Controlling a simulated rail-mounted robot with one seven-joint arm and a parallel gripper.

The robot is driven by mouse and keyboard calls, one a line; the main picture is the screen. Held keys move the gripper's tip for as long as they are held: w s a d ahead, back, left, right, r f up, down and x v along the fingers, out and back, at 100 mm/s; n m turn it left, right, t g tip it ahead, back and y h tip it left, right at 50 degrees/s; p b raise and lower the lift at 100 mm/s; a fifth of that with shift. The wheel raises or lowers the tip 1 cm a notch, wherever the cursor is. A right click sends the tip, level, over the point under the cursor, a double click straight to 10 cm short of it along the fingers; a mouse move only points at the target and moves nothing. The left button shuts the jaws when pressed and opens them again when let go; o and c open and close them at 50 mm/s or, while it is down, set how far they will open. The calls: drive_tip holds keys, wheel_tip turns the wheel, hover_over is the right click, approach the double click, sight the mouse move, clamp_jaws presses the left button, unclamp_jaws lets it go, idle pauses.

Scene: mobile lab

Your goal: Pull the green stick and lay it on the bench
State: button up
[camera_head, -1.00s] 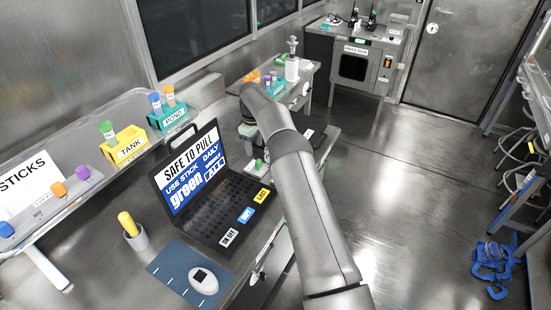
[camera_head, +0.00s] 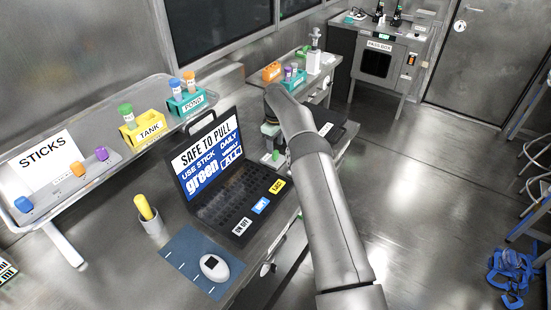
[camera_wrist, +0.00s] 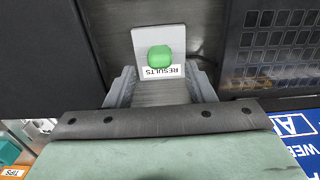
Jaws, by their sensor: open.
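The green stick (camera_wrist: 160,57) shows as a rounded green end on a pale grey block labelled RESULTS (camera_wrist: 174,38) in the wrist view. The stick's lower part is hidden. In the head view the green end (camera_head: 276,155) is small, just right of the laptop screen (camera_head: 207,153), which reads "SAFE TO PULL" and "green". My gripper (camera_wrist: 163,84) is open and empty in the wrist view. Its two fingers point toward the block, with the green end just ahead, between their lines and apart from them. In the head view my arm partly hides the gripper. The metal bench (camera_head: 180,222) is below.
A STICKS tray (camera_head: 62,205) at left holds blue, orange and purple sticks. A yellow TANK rack (camera_head: 143,136) and a teal POND rack (camera_head: 190,104) hold tubes.

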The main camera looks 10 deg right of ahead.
sight(275, 151)
drive_tip(key=shift+f+b, duration=1.5)
drive_tip(key=shift+f, duration=1.15)
drive_tip(key=shift+b, duration=0.5)
drive_tip(key=shift+c, duration=0.3)
clamp_jaws()
drive_tip(key=shift+r, duration=0.1)
drive_tip(key=shift+r+p, duration=1.55)
drive_tip(key=shift+r, duration=1.35)
